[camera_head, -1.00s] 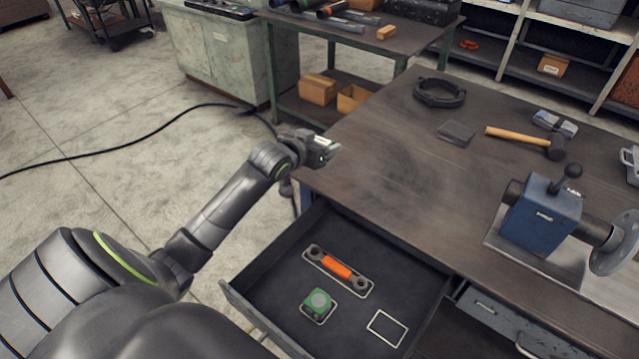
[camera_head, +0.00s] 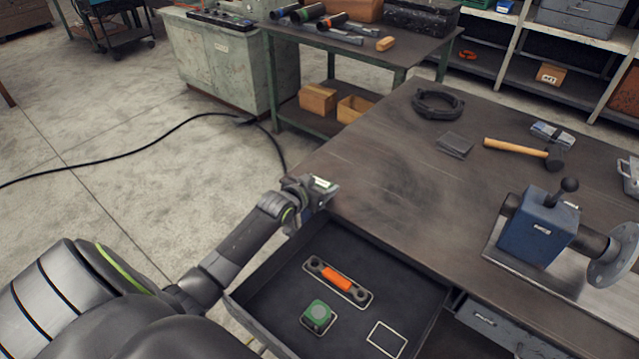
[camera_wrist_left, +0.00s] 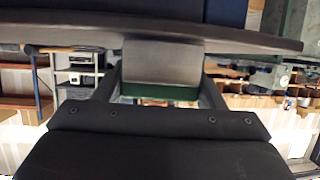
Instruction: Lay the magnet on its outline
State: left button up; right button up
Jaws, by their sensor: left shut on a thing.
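My left gripper (camera_head: 322,184) is shut on a small grey block with a dark green edge, which I take to be the magnet (camera_wrist_left: 162,72). In the left wrist view the block sits between the fingers. In the head view only a pale bit of it shows at the gripper, by the table's left corner, beyond the far left corner of the open drawer (camera_head: 262,272). Inside the drawer, an empty white rectangular outline (camera_head: 370,338) lies at the right. An orange-handled piece (camera_head: 337,279) and a green block with a round grey top (camera_head: 318,315) each lie on outlines there. My right gripper is not in view.
On the table (camera_head: 385,190) stand a blue vise-like device (camera_head: 538,228), a hammer (camera_head: 515,147), a dark ring (camera_head: 438,102) and a dark flat pad (camera_head: 454,144). The drawer's walls stand up around its floor. The table's left half is mostly clear.

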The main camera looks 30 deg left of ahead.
pick_arm(q)
jog(key=shift+f, duration=0.2)
jog(key=o, duration=1.3)
jog(key=shift+c, duration=0.2)
